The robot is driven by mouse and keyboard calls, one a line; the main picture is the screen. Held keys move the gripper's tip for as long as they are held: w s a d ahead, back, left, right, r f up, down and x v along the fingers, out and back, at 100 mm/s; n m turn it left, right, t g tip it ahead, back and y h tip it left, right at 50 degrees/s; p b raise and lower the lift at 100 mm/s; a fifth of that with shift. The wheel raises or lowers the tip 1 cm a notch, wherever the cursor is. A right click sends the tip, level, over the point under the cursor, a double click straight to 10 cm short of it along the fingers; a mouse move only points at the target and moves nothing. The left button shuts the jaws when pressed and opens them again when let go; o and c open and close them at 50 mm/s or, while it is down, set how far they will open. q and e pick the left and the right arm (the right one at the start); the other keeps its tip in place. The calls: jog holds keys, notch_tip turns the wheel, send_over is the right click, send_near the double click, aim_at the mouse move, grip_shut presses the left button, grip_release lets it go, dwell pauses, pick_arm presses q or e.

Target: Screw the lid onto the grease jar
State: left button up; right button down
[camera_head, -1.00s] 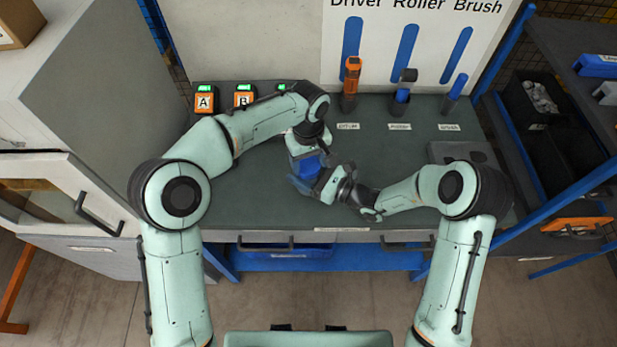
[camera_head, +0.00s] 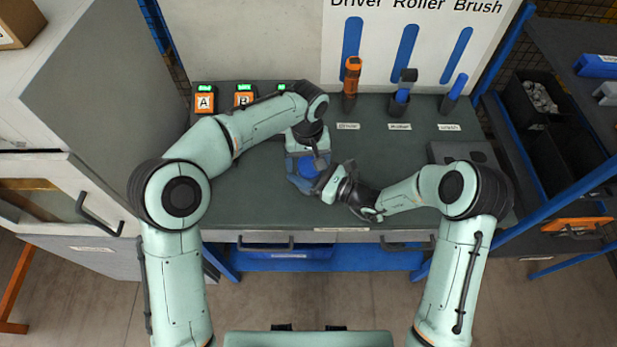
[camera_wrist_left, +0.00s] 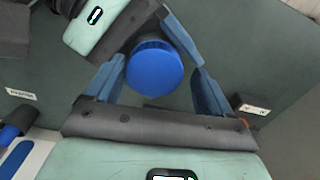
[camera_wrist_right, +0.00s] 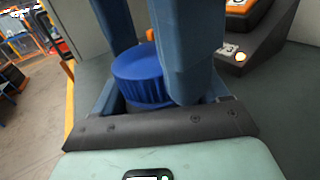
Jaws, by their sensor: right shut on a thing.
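The blue lid (camera_head: 309,167) is a round cap at the middle of the bench, between my two grippers. In the left wrist view the lid (camera_wrist_left: 154,70) shows its flat top. My left gripper (camera_wrist_left: 159,68) is open above it, one finger on each side, with a narrow gap at the right finger. In the right wrist view the ribbed side of the lid (camera_wrist_right: 138,75) shows, with the left fingers coming down around it. My right gripper (camera_head: 323,182) comes in from the right and is shut on the jar at the lid's lower part. The jar body is mostly hidden by fingers.
Labelled A and B boxes (camera_head: 204,102) with green lights stand at the back left. An orange driver (camera_head: 351,80) and other tools stand in holders along the back. A dark grey block (camera_head: 462,153) lies at the right. The bench front (camera_head: 262,212) is clear.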

pick_arm(q)
jog(key=shift+s+d, duration=0.1)
jog(key=shift+d, duration=0.2)
pick_arm(e)
jog(key=shift+s+a, duration=0.15)
pick_arm(q)
jog(key=shift+r, duration=0.4)
notch_tip(320, 180, up, 2)
jog(key=shift+r, duration=0.25)
jog(key=shift+a+r, duration=0.1)
jog(key=shift+r, duration=0.5)
jog(key=shift+c, duration=0.4)
jog(key=shift+r+n, duration=1.7)
jog(key=shift+r, duration=0.05)
jog(key=shift+a+f, duration=0.1)
jog(key=shift+f, duration=0.05)
jog(key=shift+f, duration=3.9)
